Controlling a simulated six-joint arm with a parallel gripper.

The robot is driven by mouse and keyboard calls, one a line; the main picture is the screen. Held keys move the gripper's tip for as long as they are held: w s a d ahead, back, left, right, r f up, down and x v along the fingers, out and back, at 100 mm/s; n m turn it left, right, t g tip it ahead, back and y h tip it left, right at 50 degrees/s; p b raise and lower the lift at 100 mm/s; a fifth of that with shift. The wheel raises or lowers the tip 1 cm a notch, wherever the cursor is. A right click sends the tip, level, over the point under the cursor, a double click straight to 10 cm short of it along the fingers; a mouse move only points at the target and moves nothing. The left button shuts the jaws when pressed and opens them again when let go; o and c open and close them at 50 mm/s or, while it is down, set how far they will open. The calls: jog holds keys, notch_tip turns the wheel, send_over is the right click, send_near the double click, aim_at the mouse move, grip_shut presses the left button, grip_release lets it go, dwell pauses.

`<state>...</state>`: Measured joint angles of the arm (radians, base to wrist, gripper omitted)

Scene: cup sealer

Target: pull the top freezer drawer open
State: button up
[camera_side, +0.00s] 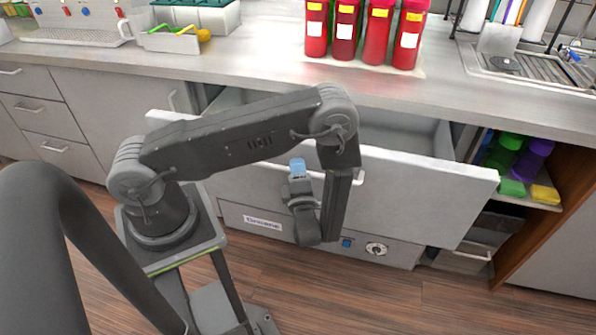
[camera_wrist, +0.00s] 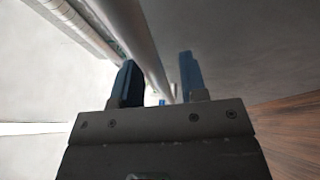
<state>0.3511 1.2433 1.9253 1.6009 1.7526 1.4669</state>
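The top freezer drawer's pale front panel (camera_side: 425,190) stands out from the cabinet. Its grey interior (camera_side: 400,128) shows behind it, so the drawer is partly open. A light bar handle (camera_side: 358,179) runs along the front, partly hidden by my arm. It also shows as a grey bar (camera_wrist: 148,45) in the wrist view. My gripper (camera_side: 298,168) is at this handle. In the wrist view its two blue fingertips (camera_wrist: 158,72) are apart, with the bar passing between them. A gap shows on the right finger's side; contact on the left side cannot be told.
The counter (camera_side: 260,55) above holds several red bottles (camera_side: 376,35), a small tray (camera_side: 171,40) and a sink (camera_side: 530,68). An open shelf with green and yellow sponges (camera_side: 545,193) is at the right. Wooden floor (camera_side: 380,290) lies clear in front.

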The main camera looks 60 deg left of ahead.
jog(key=shift+c, duration=0.3)
grip_shut()
jog(key=shift+d, duration=0.1)
jog(key=s+d, duration=0.3)
jog(key=shift+s+d, duration=0.1)
jog(key=shift+s, duration=0.05)
jog(key=shift+o, duration=0.3)
grip_release()
